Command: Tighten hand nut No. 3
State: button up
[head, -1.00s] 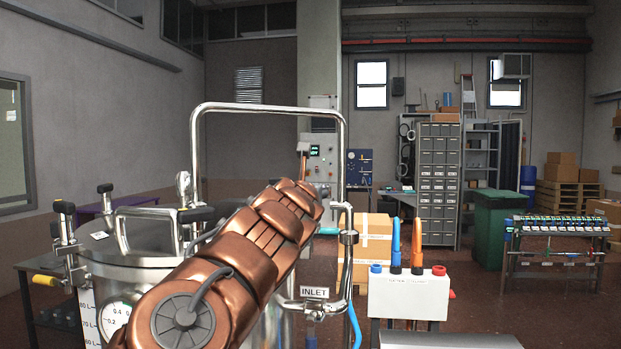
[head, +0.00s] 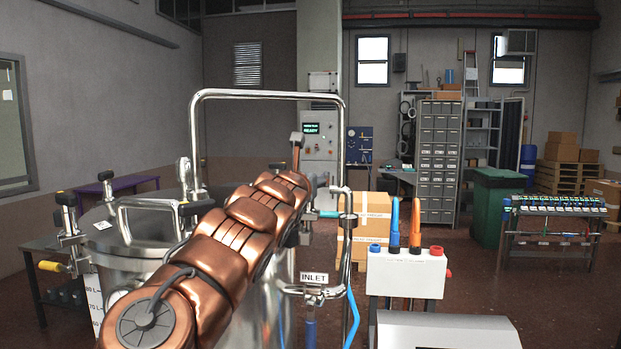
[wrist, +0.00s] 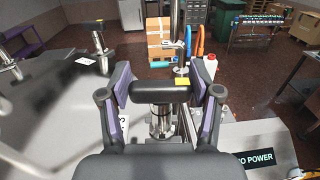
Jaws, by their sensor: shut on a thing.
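My gripper (wrist: 161,86) shows in the wrist view with its two purple-grey fingers at either end of a black bar-shaped hand nut (wrist: 158,91). The fingers are shut on this bar, which has a yellow mark on top. A metal threaded stem (wrist: 160,122) stands below it at the edge of the steel vessel lid. A white tag (wrist: 123,126) lies beside the stem; its number is not clear. In the head view my copper arm hides much of the lid and the held nut.
A tall bent steel pipe (head: 270,94) rises behind the vessel (head: 240,318). A pipe with an INLET label (head: 314,278) and a white box with blue and orange handles (head: 405,275) stand at the right. A lid handle (head: 150,204) rises from the lid.

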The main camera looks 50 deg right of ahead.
jog(key=o, duration=1)
jog(key=shift+w+a, duration=0.15)
jog(key=shift+a, duration=0.05)
jog(key=shift+o, duration=0.8)
jog(key=shift+d, duration=0.1)
jog(key=v, duration=1.2)
